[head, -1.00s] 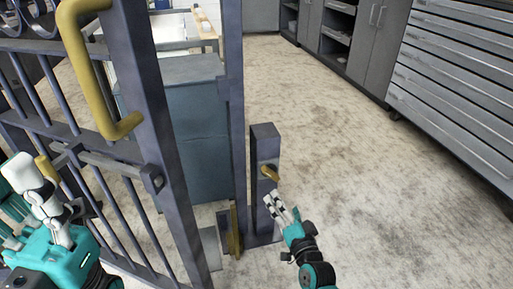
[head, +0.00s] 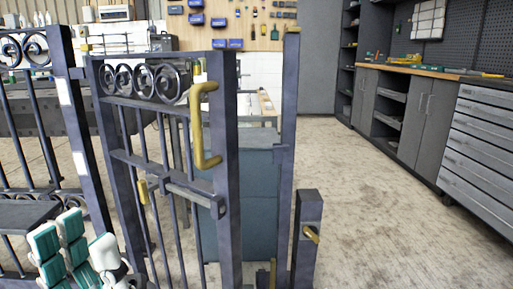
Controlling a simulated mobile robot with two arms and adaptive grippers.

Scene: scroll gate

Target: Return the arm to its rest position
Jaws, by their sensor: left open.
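The scroll gate (head: 170,150) stands left of the middle in the head view, with dark bars and scrolls along its top. Its yellow pull handle (head: 203,125) is on the right stile. A sliding bolt (head: 180,187) with a yellow knob (head: 142,191) crosses the gate below. The gate's right stile stands apart from the tall post (head: 288,150). My left gripper (head: 75,245) is open at the lower left, in front of the gate and touching nothing I can see. My right gripper is out of view.
A fixed fence panel (head: 38,120) stands at the left. A blue-grey cabinet (head: 240,200) is behind the gate. Grey drawers (head: 480,150) and a workbench (head: 440,70) line the right. The concrete floor (head: 380,220) right of the short post is clear.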

